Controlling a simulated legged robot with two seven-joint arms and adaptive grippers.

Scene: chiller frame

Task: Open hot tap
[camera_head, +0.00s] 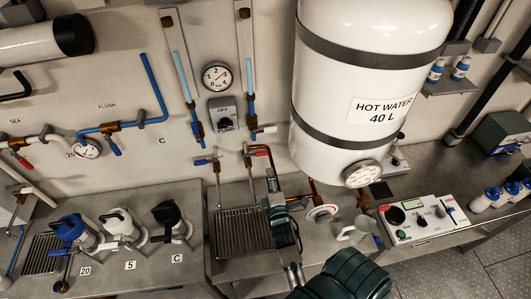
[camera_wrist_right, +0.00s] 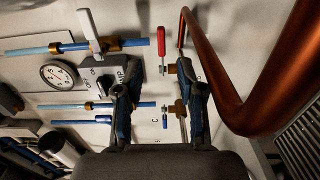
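The hot tap's red lever handle (camera_head: 257,150) sits on a brass fitting on the wall, left of the boiler, above the drain grate. In the right wrist view the red handle (camera_wrist_right: 161,44) lies above and beyond my fingers, apart from them. The blue tap handle (camera_head: 202,162) is to its left; in the wrist view a blue handle (camera_wrist_right: 165,121) shows beyond the gap between my fingers. My right gripper (camera_head: 272,184) is in front of and below the red handle. In the wrist view its fingers (camera_wrist_right: 159,100) are spread with nothing between them. My left gripper is not in view.
A copper pipe (camera_wrist_right: 245,85) runs close to the right finger. The white hot water boiler (camera_head: 370,85) hangs right of the gripper. A drain grate (camera_head: 240,232) lies below, and a jug (camera_head: 358,232) and control box (camera_head: 422,216) stand on the bench to the right.

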